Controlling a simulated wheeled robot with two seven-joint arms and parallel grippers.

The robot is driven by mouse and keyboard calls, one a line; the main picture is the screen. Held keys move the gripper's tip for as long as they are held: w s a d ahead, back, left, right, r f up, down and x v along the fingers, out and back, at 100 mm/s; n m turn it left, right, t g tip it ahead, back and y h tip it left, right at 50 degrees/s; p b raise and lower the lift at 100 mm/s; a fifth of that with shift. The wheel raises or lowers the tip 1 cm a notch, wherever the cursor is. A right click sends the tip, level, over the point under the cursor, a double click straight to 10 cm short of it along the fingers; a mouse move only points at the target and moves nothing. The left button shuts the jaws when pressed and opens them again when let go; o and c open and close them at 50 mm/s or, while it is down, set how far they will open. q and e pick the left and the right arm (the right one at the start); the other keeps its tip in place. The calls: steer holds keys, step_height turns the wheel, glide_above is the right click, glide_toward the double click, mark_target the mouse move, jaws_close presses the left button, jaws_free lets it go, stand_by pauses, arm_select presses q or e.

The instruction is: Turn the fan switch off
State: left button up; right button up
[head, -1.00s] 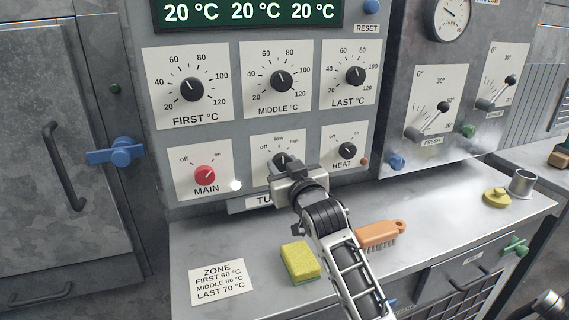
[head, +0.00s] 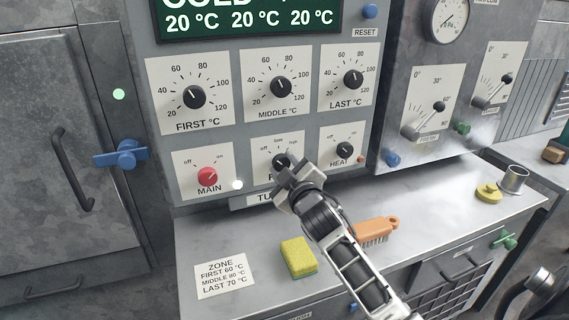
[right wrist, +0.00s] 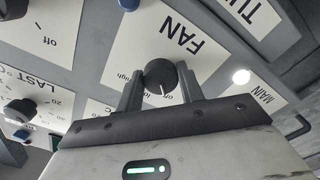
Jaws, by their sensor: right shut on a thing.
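The fan switch is a black rotary knob (head: 279,161) on a white plate with off, low and high marks, in the lower middle of the grey panel. My right gripper (head: 287,170) reaches it from below and hides part of the plate and its name. In the right wrist view the plate reads FAN, upside down, and the fan knob (right wrist: 161,73) sits between the two fingers of my right gripper (right wrist: 160,88), which are shut on it. The knob's white line points toward the off and low marks; I cannot tell exactly which. My left gripper is not in view.
The red MAIN knob (head: 207,176) is left of the fan switch, the HEAT knob (head: 344,149) right. Below, the counter holds a yellow sponge (head: 298,257), an orange brush (head: 377,230) and a metal cup (head: 513,179). A green light (head: 119,94) glows at left.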

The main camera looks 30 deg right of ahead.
stand_by(0.4)
steer(key=o, duration=1)
steer(key=b+v, duration=0.1)
steer(key=v, duration=1.5)
steer(key=shift+d+b, duration=0.1)
steer(key=shift+b, duration=0.25)
steer(key=shift+f, duration=0.1)
